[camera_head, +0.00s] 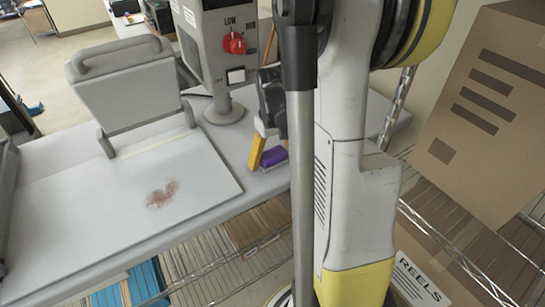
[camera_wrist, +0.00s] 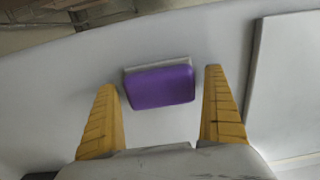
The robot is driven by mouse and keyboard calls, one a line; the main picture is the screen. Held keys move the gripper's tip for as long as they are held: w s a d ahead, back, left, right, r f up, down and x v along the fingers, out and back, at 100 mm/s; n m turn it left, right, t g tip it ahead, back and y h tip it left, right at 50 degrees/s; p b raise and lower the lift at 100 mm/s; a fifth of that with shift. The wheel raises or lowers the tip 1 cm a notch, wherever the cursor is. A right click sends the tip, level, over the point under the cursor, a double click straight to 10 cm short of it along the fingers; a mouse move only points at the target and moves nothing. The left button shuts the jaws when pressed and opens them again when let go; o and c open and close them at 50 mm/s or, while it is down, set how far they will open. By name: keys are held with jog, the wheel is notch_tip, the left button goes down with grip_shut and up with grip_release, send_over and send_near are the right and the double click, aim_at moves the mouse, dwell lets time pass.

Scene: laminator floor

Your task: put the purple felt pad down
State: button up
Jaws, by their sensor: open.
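The purple felt pad (camera_wrist: 160,87) lies on the pale table top, with a light grey strip showing along its far edge in the wrist view. My gripper (camera_wrist: 161,80) is open, with one yellow finger on each side of the pad and a visible gap to both. In the head view the pad (camera_head: 273,157) shows beside a yellow finger of my gripper (camera_head: 262,153), near the table's right end. My arm hides part of that area in the head view.
A raised flat board (camera_head: 110,190) with a reddish stain lies left of the pad. A grey machine with a red knob (camera_head: 234,43) stands behind. A wire rack (camera_head: 470,240) and a cardboard box (camera_head: 490,110) are at the right.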

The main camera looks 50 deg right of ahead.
aim_at(273, 153)
notch_tip(273, 153, up, 12)
jog(key=p, duration=0.3)
jog(key=s+a+r+n+t, duration=0.1)
jog(key=a+t, duration=0.1)
jog(key=a, duration=0.6)
jog(key=s+a+r+t, duration=0.2)
jog(key=a, duration=0.7)
jog(key=s+a+r+n+t, duration=0.1)
jog(key=s+a+t, duration=0.1)
jog(key=a, duration=0.6)
jog(key=shift+s+a+r+n+t, duration=0.25)
jog(key=shift+r+n+t, duration=0.05)
jog(key=shift+t, duration=0.3)
notch_tip(273, 153, down, 14)
jog(key=b, duration=1.4)
jog(key=shift+r, duration=0.2)
